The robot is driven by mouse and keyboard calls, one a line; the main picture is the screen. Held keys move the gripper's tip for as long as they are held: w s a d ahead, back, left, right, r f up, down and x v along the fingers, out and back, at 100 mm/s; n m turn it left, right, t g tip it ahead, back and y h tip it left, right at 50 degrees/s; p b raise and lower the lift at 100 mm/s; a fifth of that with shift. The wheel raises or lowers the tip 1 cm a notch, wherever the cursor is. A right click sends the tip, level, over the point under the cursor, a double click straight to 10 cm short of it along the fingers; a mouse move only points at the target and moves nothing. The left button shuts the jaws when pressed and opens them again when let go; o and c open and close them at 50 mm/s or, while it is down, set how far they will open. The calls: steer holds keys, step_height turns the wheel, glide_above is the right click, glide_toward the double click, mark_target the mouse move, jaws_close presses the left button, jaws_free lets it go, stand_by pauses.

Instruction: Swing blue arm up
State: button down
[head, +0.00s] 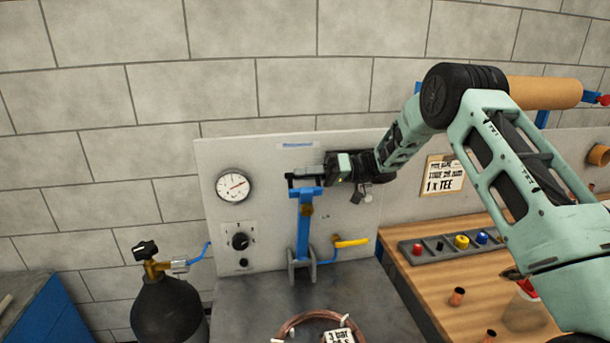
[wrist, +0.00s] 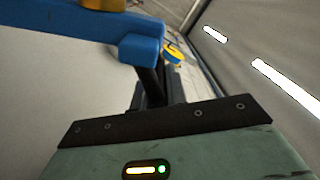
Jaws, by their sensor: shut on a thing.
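The blue arm (head: 304,235) stands nearly upright from a grey bracket (head: 301,266) in front of the grey panel. A dark crossbar sits at its top, and a brass-coloured round part (head: 307,210) is on its side. My gripper (head: 311,173) is at the top of the arm, reaching in from the right, and is shut on the blue arm's dark crossbar. In the wrist view the blue arm (wrist: 80,35) crosses the upper left, and a dark bar (wrist: 150,82) runs from it down behind my gripper's housing.
The panel (head: 260,160) carries a gauge (head: 233,185), a black knob (head: 240,241) and a yellow-handled valve (head: 350,242). A black gas bottle (head: 168,312) stands at left. A copper coil (head: 300,322) lies in front. The wooden bench (head: 450,285) with a cap tray (head: 450,246) is right.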

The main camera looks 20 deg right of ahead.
steer(key=shift+f, duration=0.15)
steer(key=c, duration=1.4)
jaws_free()
steer(key=shift+d, duration=0.2)
steer(key=s+d+b, duration=0.2)
steer(key=d+b, duration=0.5)
steer(key=d, duration=1)
steer(key=shift+s, duration=0.25)
